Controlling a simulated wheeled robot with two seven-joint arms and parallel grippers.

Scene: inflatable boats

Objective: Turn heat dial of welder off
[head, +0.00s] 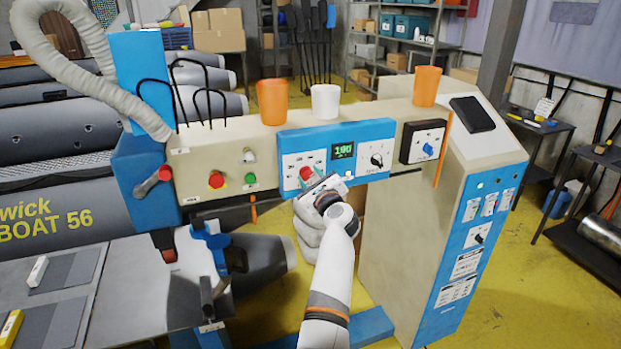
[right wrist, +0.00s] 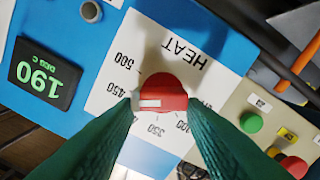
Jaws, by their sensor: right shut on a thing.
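The red heat dial (right wrist: 165,92) sits on a white scale plate marked HEAT in the right wrist view, which shows it upside down. Its white mark points left, between the 450 and 350 labels; a finger covers the scale there. In the head view the dial (head: 306,173) is on the welder's blue control panel (head: 290,142). My right gripper (right wrist: 164,103) is shut on the dial, a green finger on each side. In the head view the right gripper (head: 318,184) is in front of the panel. My left gripper is not in view.
A green display (head: 343,151) reads 190 deg C in the right wrist view. A second dial (head: 377,160), a blue knob (head: 428,149), a red button (head: 216,180) and a green button (head: 250,178) are nearby. Orange and white cups (head: 325,101) stand on top.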

